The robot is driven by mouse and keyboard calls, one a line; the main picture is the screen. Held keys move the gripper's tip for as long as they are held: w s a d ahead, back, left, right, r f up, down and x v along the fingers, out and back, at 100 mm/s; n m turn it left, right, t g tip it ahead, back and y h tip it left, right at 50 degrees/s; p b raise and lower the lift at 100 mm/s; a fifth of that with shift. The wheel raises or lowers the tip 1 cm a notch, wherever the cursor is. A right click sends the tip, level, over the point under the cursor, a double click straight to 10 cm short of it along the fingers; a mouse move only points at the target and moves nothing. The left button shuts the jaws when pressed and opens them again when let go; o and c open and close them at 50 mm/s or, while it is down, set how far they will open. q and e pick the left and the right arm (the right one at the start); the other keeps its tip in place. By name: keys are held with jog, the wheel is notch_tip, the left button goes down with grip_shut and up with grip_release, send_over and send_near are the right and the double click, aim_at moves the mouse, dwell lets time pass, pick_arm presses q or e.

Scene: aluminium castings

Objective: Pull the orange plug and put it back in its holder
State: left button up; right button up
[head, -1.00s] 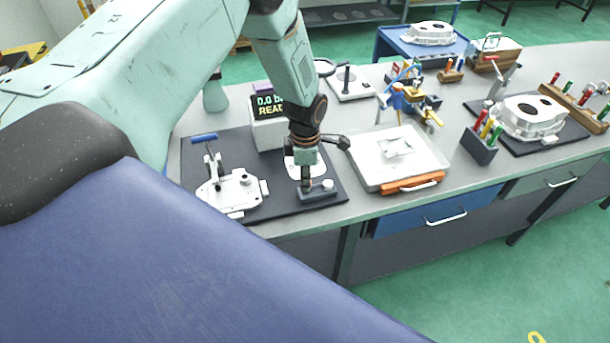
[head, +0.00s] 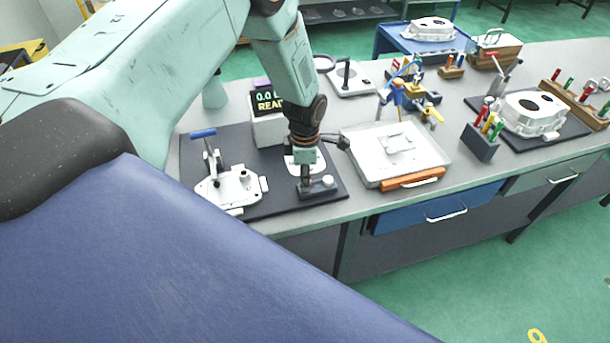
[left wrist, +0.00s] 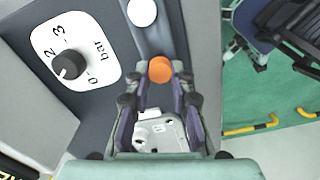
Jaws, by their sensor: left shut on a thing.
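My left gripper (head: 305,188) is over the front right of the dark mat, at a small grey holder block (head: 318,188) with a white round knob. In the left wrist view its fingers (left wrist: 160,72) are shut on the orange plug (left wrist: 159,69), whose round orange top shows between the tips. The grey block (left wrist: 152,38) lies right by the plug; whether the plug is seated in it I cannot tell. In the head view the gripper hides the plug. A white casting (head: 230,188) with a blue-handled clamp stands left of the gripper. My right gripper is not in view.
A grey box with a display (head: 268,128) stands behind the gripper. A pressure dial (left wrist: 70,65) lies beside the fingers. A white tray with an orange front (head: 375,180) is to the right. The bench's front edge is close.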

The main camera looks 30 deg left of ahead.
pick_arm(q)
jog(key=shift+f+b, duration=0.3)
jog(key=shift+f, duration=0.25)
jog(key=o, duration=0.8)
jog(key=shift+c, duration=0.2)
notch_tip(320, 180, up, 12)
dwell(0.3)
